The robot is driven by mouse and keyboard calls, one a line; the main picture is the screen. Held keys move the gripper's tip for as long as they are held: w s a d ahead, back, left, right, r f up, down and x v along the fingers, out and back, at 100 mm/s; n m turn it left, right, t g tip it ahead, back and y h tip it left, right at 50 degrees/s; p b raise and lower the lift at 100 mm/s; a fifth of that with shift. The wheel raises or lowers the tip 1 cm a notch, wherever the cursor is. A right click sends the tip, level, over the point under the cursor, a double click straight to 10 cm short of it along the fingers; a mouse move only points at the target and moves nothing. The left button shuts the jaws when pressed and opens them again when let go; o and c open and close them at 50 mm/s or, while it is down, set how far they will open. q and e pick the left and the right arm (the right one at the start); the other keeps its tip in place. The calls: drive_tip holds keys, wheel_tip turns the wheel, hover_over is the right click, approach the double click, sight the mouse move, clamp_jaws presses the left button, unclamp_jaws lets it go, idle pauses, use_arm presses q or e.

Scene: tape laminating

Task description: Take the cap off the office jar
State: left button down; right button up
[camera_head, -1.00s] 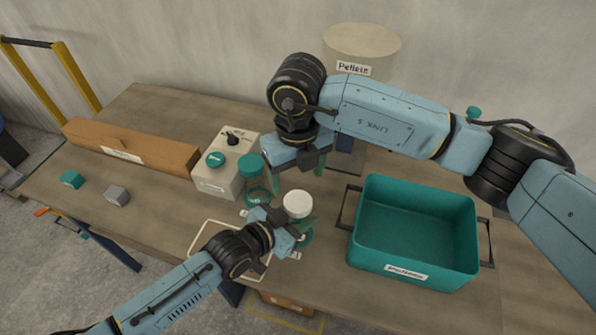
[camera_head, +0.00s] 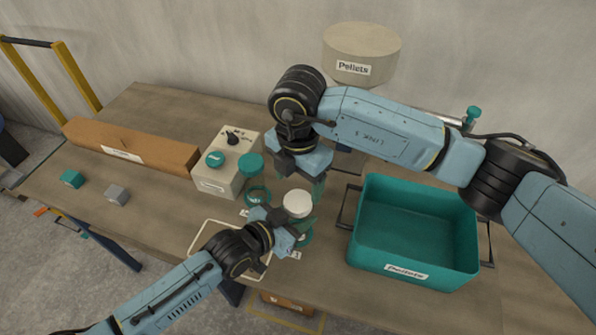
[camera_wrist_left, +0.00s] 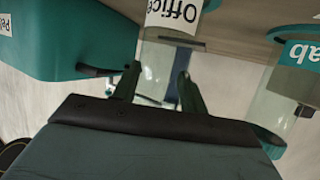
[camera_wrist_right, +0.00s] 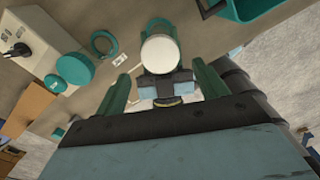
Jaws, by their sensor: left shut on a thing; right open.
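The office jar is a clear jar with a white cap (camera_head: 297,204); the cap is on it, and its Office label (camera_wrist_left: 174,14) shows in the left wrist view. My left gripper (camera_wrist_left: 155,88) is shut on the jar's clear body from the side; in the head view it is at the jar's near side (camera_head: 300,233). My right gripper (camera_head: 300,184) is open and empty, pointing down just above and behind the cap. In the right wrist view the white cap (camera_wrist_right: 160,53) shows beyond and between the spread fingers (camera_wrist_right: 165,88), apart from them.
The Lab jar with a teal lid (camera_head: 251,164) stands left of the office jar. A switch box (camera_head: 225,165), long cardboard box (camera_head: 130,147) and small blocks lie farther left. A teal Pellets bin (camera_head: 412,240) stands close right. A pale outlined frame (camera_head: 207,232) lies in front.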

sight(298, 201)
wheel_tip(298, 201, down, 6)
drive_tip(key=shift+f, duration=0.1)
idle(0.4)
drive_tip(key=c, duration=1)
drive_tip(key=n, duration=0.6)
drive_tip(key=shift+n, duration=0.4)
drive_tip(key=o, duration=1.1)
drive_tip(key=shift+c, duration=0.2)
